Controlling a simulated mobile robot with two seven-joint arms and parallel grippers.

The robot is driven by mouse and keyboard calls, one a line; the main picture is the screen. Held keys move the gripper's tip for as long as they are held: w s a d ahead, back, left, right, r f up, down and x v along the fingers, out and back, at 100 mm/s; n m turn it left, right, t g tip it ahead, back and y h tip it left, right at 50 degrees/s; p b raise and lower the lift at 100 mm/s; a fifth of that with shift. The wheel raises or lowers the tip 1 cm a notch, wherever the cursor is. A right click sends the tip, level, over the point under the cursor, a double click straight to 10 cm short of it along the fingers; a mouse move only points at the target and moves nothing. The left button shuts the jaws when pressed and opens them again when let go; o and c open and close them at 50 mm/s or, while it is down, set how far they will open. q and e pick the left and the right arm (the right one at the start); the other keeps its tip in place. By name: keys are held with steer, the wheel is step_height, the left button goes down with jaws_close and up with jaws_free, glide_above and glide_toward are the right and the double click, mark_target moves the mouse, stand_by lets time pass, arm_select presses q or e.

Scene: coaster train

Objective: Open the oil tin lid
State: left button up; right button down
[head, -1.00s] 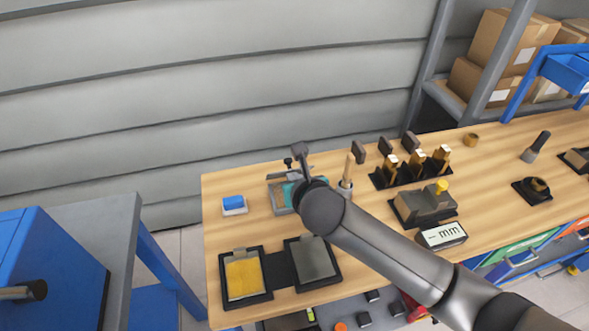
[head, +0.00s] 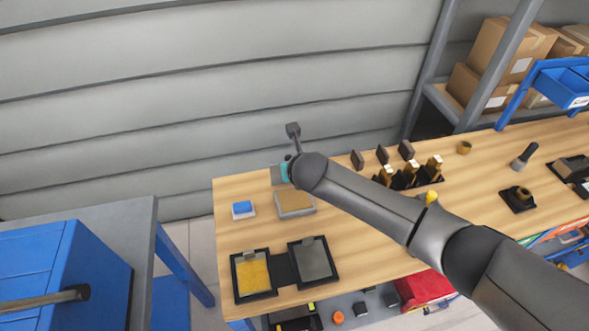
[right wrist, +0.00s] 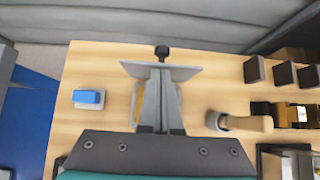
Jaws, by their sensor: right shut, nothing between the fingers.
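The oil tin (head: 296,213) is a shallow grey box near the back left of the bench, with a tan inside showing. Its grey lid (head: 278,175) stands raised at the back edge of the tin. In the right wrist view, the lid (right wrist: 187,72) is seen nearly edge-on, with a black knob (right wrist: 162,51) behind it. My right gripper (right wrist: 160,70) is shut and empty, its fingertips at the lid's inner side; whether they touch it I cannot tell. In the head view my right wrist hides part of the lid. My left gripper is not in view.
A blue block on a white base (head: 243,209) stands left of the tin. Two dark-framed trays (head: 236,288) lie in front. A wooden-handled tool in a holder (right wrist: 240,123) stands right of the tin. The grey wall is close behind.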

steer(key=shift+w+a+r, duration=0.15)
steer(key=shift+w, duration=0.25)
steer(key=shift+w+a+r, duration=0.1)
steer(key=shift+w, duration=0.25)
steer(key=p+v, duration=0.2)
steer(key=v, duration=1.3)
steer(key=shift+p, duration=0.4)
steer(key=shift+r, duration=0.1)
